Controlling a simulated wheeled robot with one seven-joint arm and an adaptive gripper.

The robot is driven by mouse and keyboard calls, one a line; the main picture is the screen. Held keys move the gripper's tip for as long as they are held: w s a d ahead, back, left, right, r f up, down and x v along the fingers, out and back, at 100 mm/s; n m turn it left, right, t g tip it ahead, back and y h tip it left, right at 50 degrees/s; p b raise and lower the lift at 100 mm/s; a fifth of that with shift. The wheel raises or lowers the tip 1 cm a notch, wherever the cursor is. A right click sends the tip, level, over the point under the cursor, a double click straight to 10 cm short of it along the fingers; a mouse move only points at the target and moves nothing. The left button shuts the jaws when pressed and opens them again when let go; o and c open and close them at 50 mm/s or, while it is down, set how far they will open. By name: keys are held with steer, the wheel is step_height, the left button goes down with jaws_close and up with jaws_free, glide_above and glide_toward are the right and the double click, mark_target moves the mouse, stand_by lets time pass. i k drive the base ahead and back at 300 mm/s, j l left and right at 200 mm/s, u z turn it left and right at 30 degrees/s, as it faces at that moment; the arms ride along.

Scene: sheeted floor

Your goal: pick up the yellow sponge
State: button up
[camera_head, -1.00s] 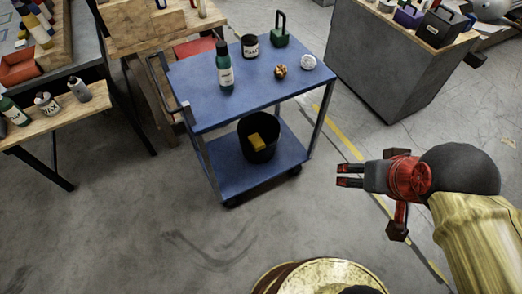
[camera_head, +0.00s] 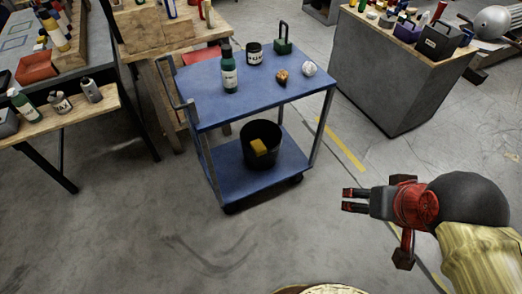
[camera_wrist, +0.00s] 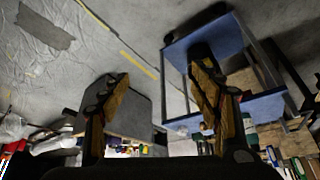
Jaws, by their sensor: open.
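The yellow sponge (camera_head: 259,146) lies inside a black bucket (camera_head: 274,133) on the lower shelf of a blue cart (camera_head: 226,182). The bucket's wall hides part of the sponge. My gripper (camera_head: 346,200) is open and empty, in the air to the right of the cart and apart from it. In the wrist view my two fingers (camera_wrist: 155,95) stand wide apart with nothing between them. The cart shows there upside down at the right, partly behind a finger; I cannot make out the sponge in that view.
The cart's top shelf (camera_head: 200,85) lies above the bucket and holds a green bottle (camera_head: 229,72), a black can (camera_head: 253,54), a green weight-like object (camera_head: 284,44) and small round items. A grey cabinet (camera_head: 378,85) stands at the back right. Floor before the cart is clear.

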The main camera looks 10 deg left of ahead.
mark_target(259, 148)
steer(key=i+l, duration=0.2)
steer(key=i, duration=0.25)
steer(key=i+l+u, duration=0.1)
steer(key=i+l, duration=0.15)
steer(key=i, duration=0.15)
